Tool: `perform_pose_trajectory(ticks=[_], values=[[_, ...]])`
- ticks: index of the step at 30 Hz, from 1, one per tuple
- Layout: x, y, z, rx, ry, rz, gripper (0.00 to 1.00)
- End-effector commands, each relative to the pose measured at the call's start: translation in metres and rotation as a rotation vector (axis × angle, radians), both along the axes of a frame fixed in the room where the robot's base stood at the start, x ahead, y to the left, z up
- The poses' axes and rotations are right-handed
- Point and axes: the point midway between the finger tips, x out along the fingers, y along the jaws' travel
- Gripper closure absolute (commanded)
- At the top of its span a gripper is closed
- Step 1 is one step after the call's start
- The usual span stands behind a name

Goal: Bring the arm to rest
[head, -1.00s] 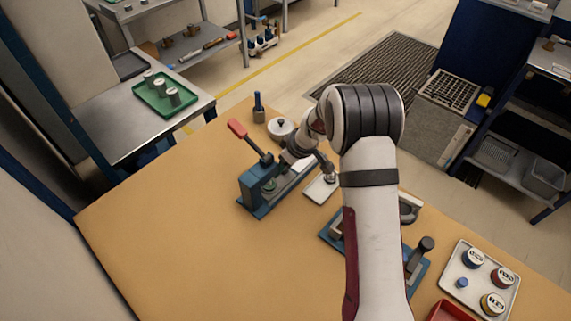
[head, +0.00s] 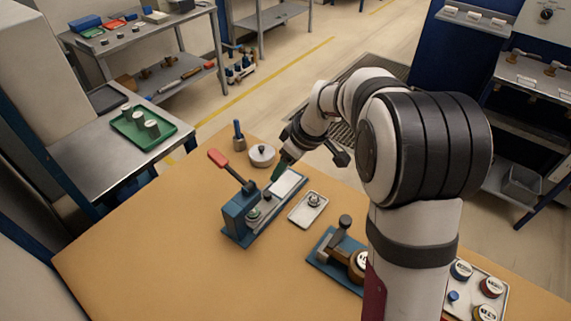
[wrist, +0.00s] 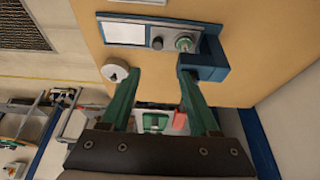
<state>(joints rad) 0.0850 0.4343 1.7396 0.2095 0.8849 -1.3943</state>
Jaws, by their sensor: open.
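One green finger shows in the head view; my wrist hides the rest. In the wrist view my gripper (wrist: 158,75) has its two green fingers well apart, with nothing between them. The blue fixture's base (wrist: 203,65) lies below and past the fingertips there. My arm is bent, with its large joint on the right of the head view.
A small tray (head: 318,217) with a metal part stands right of the fixture. A second blue fixture (head: 325,268) is nearer. A white round piece (head: 262,157) and a blue-handled tool (head: 238,133) stand at the back edge. The bench's left part is clear.

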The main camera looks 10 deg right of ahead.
Motion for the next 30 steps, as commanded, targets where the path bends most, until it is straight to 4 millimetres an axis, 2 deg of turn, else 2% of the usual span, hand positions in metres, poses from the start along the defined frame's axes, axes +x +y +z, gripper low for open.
perform_pose_trajectory(ticks=[13,15,17,20,21,24,27,30], values=[[-0.001,-0.001,0.002,0.0,0.0,-0.001,0.38],[-0.012,0.001,0.009,0.009,0.019,-0.035,0.38],[-0.04,0.005,0.025,0.031,0.071,-0.128,0.38],[-0.124,0.013,0.052,0.072,0.222,-0.403,0.38],[-0.162,0.014,0.057,0.08,0.287,-0.53,0.38],[-0.245,0.013,0.058,0.079,0.416,-0.834,0.38],[-0.301,0.01,0.049,0.066,0.492,-1.066,0.38],[-0.328,0.007,0.042,0.056,0.525,-1.189,0.38]])
